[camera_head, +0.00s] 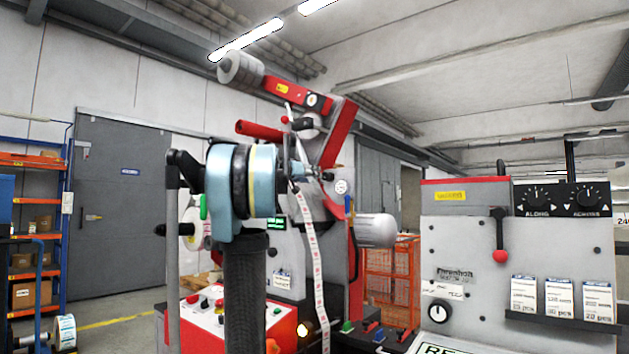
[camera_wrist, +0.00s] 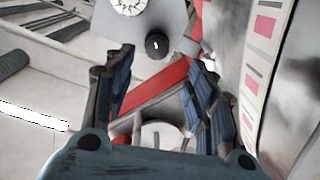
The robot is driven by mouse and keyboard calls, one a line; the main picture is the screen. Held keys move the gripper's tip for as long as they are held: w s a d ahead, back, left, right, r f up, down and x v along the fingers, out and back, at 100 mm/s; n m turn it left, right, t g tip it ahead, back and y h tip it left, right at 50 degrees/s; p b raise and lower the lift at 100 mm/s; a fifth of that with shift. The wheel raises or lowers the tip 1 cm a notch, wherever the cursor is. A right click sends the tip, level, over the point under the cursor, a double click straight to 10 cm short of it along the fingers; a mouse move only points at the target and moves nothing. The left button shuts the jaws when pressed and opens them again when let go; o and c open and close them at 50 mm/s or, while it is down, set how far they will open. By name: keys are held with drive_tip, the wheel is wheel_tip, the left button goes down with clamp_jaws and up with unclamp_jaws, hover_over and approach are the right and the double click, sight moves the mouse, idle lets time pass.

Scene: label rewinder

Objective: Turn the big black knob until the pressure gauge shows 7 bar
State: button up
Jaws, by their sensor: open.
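In the wrist view, a round black knob (camera_wrist: 157,45) with a white mark sits on a grey panel, just beyond my fingers. A white round dial with dark marks, probably the pressure gauge (camera_wrist: 130,4), is above it, cut by the top edge; its reading cannot be told. My gripper (camera_wrist: 160,68) is open and empty, with blue-padded fingers to either side and the knob apart from them. In the head view, my arm covers much of the machine. A small white dial (camera_head: 341,187) shows right of my arm, too small to read.
A red bar (camera_wrist: 150,92) lies beyond the gap between my fingers. A printed label strip (camera_wrist: 262,45) hangs close on the right and also shows in the head view (camera_head: 313,255). A control box with two black knobs (camera_head: 562,199) stands at the right.

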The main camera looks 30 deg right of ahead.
drive_tip(key=shift+v, duration=1.35)
drive_tip(key=s+a+f+n+g+y, duration=0.1)
drive_tip(key=s+a+f+n+y, duration=0.2)
drive_tip(key=s+a+f, duration=0.9)
drive_tip(key=s+a+f+n+g+y, duration=0.2)
drive_tip(key=s+a+f+y, duration=0.6)
drive_tip(key=f, duration=2.2)
drive_tip(key=s+a+f+n+g+y, duration=0.2)
drive_tip(key=s+a+f+n+y, duration=0.3)
drive_tip(key=s+a+f, duration=1.1)
drive_tip(key=a+f, duration=0.3)
drive_tip(key=f, duration=0.3)
drive_tip(key=shift+s+a+n, duration=0.3)
drive_tip(key=shift+w+f+g, duration=0.2)
drive_tip(key=shift+w+g, duration=0.1)
drive_tip(key=shift+w, duration=0.2)
